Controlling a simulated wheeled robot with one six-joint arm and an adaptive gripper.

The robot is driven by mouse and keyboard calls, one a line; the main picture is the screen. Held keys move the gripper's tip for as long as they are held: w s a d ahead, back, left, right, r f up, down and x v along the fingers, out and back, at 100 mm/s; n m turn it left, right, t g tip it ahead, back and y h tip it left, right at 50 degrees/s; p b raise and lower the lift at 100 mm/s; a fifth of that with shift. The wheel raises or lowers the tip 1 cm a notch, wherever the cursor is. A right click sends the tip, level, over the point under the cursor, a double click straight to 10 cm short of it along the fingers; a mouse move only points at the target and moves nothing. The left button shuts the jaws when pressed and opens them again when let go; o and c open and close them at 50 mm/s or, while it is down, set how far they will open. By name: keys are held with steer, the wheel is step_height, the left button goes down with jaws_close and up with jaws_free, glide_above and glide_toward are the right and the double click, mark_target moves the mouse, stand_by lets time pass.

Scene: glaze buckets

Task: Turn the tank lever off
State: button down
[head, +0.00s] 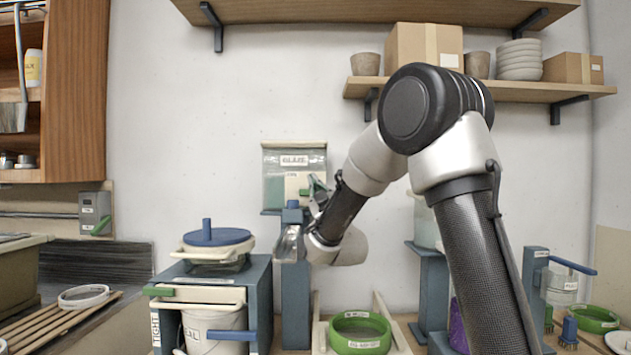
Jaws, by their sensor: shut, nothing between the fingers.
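The tank (274,187) is a clear box with a pale lid and a GLAZE label, standing on a blue post at the middle back. A small green piece (304,192) shows low on its front and may be its lever; I cannot tell its setting. My gripper (318,186) looks shut and empty, just at the right of the tank's front, close to the green piece. I cannot tell if they touch. My own arm hides part of the gripper and the tank's right side.
A blue stand (260,300) with a lidded pot and a white bucket (213,328) stands at front left. A green round bowl (359,333) sits below my wrist. A second blue post (535,270) with a clear jar is at right. Shelves (480,90) hang above.

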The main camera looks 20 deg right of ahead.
steer(key=shift+s+a+f, duration=0.3)
steer(key=shift+s+f, duration=0.4)
steer(key=shift+s, duration=0.15)
steer(key=shift+s+a+f, duration=0.3)
steer(key=shift+s+f, duration=0.4)
steer(key=shift+s, duration=0.15)
steer(key=s+d+f+m+g, duration=0.2)
steer(key=s+f+g, duration=0.4)
steer(key=s, duration=0.7)
steer(key=s+d+f+m+g, duration=0.3)
steer(key=s+f+g, duration=0.4)
steer(key=s, duration=0.6)
steer(key=s+d+f+m+g+h, duration=0.1)
steer(key=s+d+f+g, duration=0.4)
steer(key=s, duration=0.8)
steer(key=f+m+g, duration=0.1)
steer(key=g, duration=0.1)
steer(key=shift+s+f+g, duration=0.2)
steer(key=shift+s+g, duration=0.1)
steer(key=shift+s, duration=0.05)
